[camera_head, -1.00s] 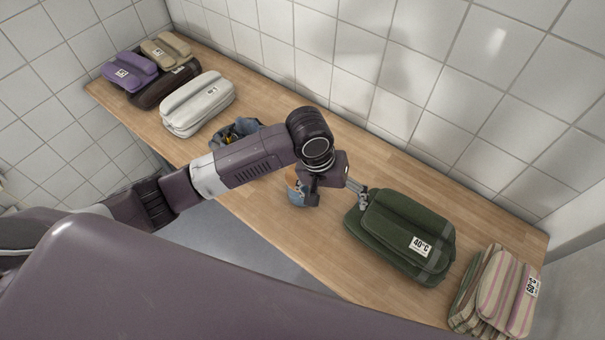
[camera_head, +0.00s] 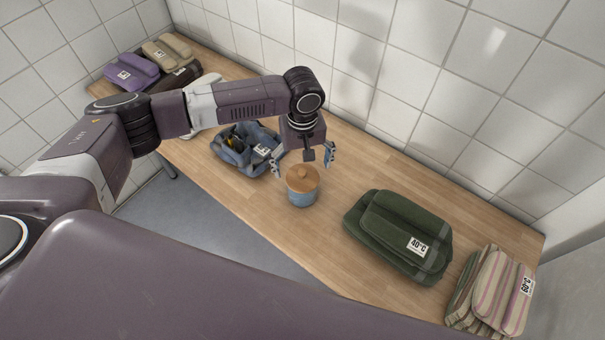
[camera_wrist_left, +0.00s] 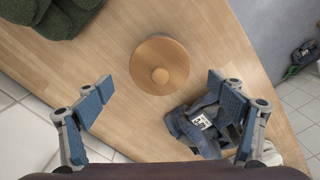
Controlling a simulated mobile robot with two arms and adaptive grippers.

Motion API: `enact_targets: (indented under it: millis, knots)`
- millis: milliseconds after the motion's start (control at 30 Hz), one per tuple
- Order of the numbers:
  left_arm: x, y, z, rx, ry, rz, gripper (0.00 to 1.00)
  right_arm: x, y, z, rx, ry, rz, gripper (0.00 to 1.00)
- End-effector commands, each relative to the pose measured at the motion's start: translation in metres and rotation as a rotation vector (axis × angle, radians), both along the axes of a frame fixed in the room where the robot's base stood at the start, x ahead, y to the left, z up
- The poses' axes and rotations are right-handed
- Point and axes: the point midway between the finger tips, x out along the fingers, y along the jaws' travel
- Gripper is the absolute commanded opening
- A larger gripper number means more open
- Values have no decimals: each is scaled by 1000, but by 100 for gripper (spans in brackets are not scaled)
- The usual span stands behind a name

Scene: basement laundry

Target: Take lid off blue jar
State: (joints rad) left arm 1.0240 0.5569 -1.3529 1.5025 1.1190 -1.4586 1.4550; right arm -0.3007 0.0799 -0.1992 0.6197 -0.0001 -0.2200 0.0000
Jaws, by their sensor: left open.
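The blue jar (camera_head: 301,197) stands upright on the wooden table near its front edge. Its round brown lid (camera_head: 303,179) with a small knob sits on top. In the left wrist view the lid (camera_wrist_left: 160,66) is seen from above and hides the jar's body. My left gripper (camera_head: 303,166) is open and empty, above and slightly behind the jar, fingers pointing down and spread wide. In the left wrist view the fingertips (camera_wrist_left: 160,88) lie to either side, with the lid between and a little beyond them. I do not see my right gripper.
A folded green bundle (camera_head: 400,232) and a striped bundle (camera_head: 492,290) lie to the right. Purple (camera_head: 131,72) and beige (camera_head: 167,50) bundles sit at the far left. A tiled wall backs the table.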

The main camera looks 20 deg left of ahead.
Motion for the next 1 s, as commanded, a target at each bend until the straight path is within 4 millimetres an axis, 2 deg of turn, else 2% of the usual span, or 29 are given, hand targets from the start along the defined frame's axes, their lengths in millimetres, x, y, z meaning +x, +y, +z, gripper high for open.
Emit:
enact_targets:
  millis: [33, 200, 467, 1000]
  knots:
    - [-2, 0, -5, 2, 2, -1, 87, 0, 1, 7, 1, 0, 0, 40]
    - [-1, 0, -24, 1, 0, -1, 87, 0, 2, 8, 3, 0, -1, 40]
    - [-1, 0, -27, 0, -1, -2, 86, 0, 2, 7, 3, 0, 0, 40]
    - [-1, 0, -27, 1, -1, -2, 27, 1, 2, 7, 2, -1, 1, 40]
